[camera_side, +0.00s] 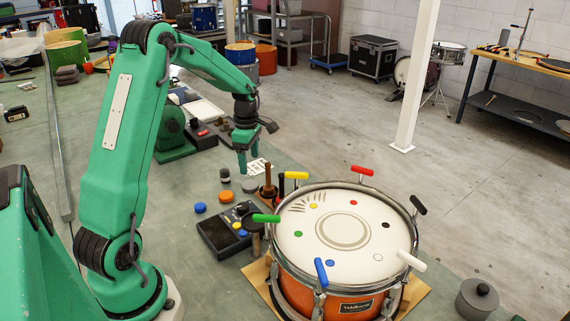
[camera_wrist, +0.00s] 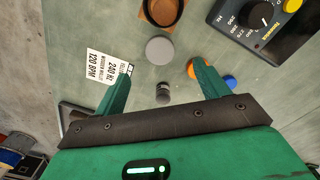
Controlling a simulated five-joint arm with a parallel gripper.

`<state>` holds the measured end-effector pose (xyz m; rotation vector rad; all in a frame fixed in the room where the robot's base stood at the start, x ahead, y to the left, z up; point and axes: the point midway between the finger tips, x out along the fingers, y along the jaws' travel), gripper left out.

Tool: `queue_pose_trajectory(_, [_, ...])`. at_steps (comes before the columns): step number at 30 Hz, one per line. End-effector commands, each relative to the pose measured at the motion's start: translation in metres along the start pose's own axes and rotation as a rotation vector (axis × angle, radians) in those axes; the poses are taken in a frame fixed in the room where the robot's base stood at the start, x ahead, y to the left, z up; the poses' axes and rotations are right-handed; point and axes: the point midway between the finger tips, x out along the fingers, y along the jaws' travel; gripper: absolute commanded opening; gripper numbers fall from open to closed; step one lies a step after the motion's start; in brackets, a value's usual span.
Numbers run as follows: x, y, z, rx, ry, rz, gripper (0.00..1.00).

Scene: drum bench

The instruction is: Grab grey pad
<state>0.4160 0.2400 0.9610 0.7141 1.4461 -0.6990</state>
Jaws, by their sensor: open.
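The grey pad is a flat round disc (camera_wrist: 159,49) lying on the green bench. In the wrist view it is just beyond the gap between my fingertips, near the middle. In the side view the grey pad (camera_side: 250,187) lies below and slightly right of my gripper, beside the wooden stand. My gripper (camera_side: 248,161) hangs above the bench, pointing down, with its two green fingers apart. In the wrist view my gripper (camera_wrist: 164,66) is open with nothing between its fingertips.
A small dark cylinder (camera_wrist: 163,93) stands near the pad. Orange (camera_side: 226,197) and blue (camera_side: 200,208) discs lie nearby. A printed card (camera_wrist: 107,68), a wooden stand (camera_side: 267,190), a control box (camera_side: 222,233) and an orange drum (camera_side: 300,287) with coloured handles surround the area.

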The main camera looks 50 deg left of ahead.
Motion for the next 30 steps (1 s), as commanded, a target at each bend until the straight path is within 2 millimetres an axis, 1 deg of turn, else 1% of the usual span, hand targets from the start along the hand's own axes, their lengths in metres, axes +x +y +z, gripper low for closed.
queue_pose_trajectory(1, [0.005,0.002,-0.003,-0.023,0.001,-0.006,0.74])
queue_pose_trajectory(3, [0.008,0.004,-0.005,-0.047,0.002,-0.01,0.74])
queue_pose_trajectory(11, [0.013,0.005,-0.006,-0.058,0.002,-0.012,0.74])
queue_pose_trajectory(19, [0.033,0.004,-0.006,-0.056,0.002,-0.014,0.74])
queue_pose_trajectory(26, [0.036,0.004,-0.006,-0.056,0.002,-0.012,0.74])
queue_pose_trajectory(30, [0.042,0.004,-0.006,-0.056,0.002,-0.013,0.74])
